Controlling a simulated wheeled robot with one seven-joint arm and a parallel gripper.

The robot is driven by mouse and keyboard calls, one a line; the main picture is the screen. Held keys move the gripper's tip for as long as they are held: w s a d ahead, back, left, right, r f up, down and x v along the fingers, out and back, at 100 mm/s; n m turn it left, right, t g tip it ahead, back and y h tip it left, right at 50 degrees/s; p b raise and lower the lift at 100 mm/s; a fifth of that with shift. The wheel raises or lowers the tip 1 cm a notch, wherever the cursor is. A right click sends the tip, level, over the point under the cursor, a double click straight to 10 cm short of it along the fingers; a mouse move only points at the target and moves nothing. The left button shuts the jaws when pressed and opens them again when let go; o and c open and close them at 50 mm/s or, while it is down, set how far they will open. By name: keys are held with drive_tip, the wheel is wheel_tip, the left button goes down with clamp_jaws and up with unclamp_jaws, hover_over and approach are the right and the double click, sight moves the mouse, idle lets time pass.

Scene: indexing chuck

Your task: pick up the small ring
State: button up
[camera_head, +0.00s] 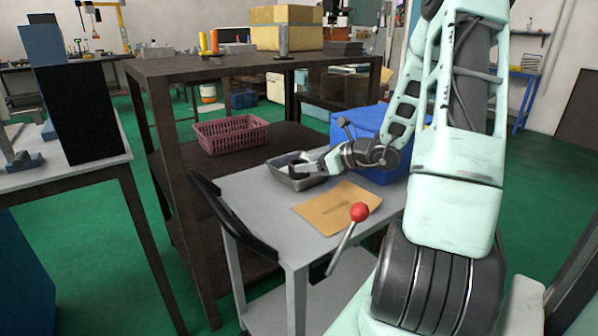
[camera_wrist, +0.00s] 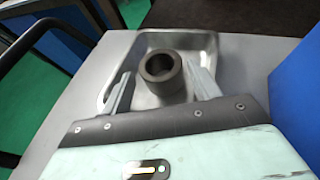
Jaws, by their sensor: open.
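The small ring (camera_wrist: 160,73) is a dark grey, thick-walled ring with its open hole facing up, in a shallow metal tray (camera_wrist: 207,45). In the head view the tray (camera_head: 282,180) sits on the grey cart; the ring is hard to make out there. My gripper (camera_wrist: 158,82) is open, with one finger to the left and one to the right of the ring. In the head view my gripper (camera_head: 307,168) reaches into the tray from the right. I cannot tell whether either finger touches the ring.
A brown sheet (camera_head: 335,206) lies on the grey cart (camera_head: 262,208) in front of the tray. A blue box (camera_head: 385,172) stands close behind and right of my gripper. A red-knobbed lever (camera_head: 359,212) rises in front. A pink basket (camera_head: 230,134) is on the dark bench's shelf.

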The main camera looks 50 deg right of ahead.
drive_tip(key=shift+x, duration=0.95)
drive_tip(key=shift+c, duration=0.3)
drive_tip(key=c, duration=1)
drive_tip(key=shift+c, duration=0.4)
drive_tip(key=shift+r, duration=0.15)
